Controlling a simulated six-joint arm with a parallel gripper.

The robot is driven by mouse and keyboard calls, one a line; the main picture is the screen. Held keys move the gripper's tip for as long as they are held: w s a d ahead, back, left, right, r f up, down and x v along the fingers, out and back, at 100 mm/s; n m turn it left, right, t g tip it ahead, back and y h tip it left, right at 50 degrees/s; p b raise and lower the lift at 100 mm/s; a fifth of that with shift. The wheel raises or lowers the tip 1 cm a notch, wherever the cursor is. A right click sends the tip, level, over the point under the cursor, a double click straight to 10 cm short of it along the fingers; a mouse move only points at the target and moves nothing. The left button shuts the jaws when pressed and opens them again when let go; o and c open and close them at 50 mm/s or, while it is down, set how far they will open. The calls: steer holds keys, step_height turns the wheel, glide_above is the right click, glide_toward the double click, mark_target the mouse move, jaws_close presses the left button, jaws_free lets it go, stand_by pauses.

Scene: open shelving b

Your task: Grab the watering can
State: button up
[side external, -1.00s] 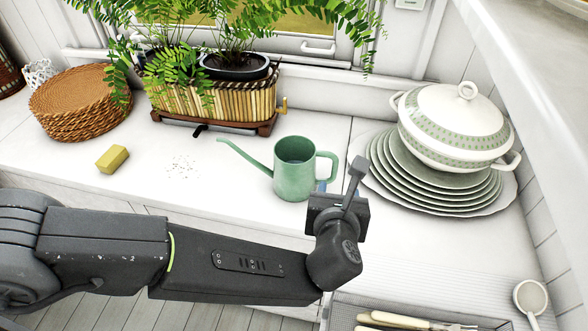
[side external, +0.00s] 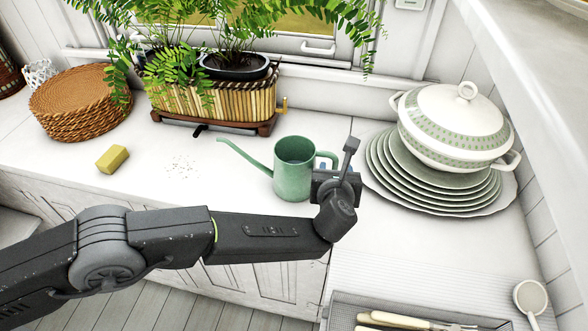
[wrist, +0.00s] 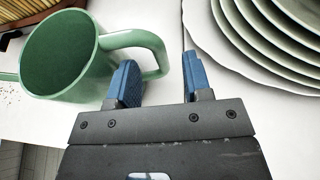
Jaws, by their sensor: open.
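A green watering can (side external: 292,170) stands upright on the white counter, its long spout pointing left and its handle on the right. In the wrist view the can (wrist: 60,55) is at the upper left, with its handle (wrist: 150,45) reaching toward my fingers. My gripper (wrist: 160,80) is open, with blue finger pads; the left pad is close to or overlapping the handle's lower end and the right pad is beyond the handle's right side. I cannot tell whether the pad touches it. In the side view my gripper (side external: 325,175) is beside the handle and partly hides it.
A stack of plates (side external: 400,185) with a lidded tureen (side external: 455,125) stands close on the right. A planter with ferns (side external: 215,100) is behind, woven mats (side external: 80,105) and a yellow sponge (side external: 112,159) are left. A cutlery tray (side external: 345,310) is at the front right.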

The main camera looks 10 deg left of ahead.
steer(key=shift+x, duration=1.05)
steer(key=shift+c, duration=0.3)
jaws_close()
steer(key=shift+r, duration=0.15)
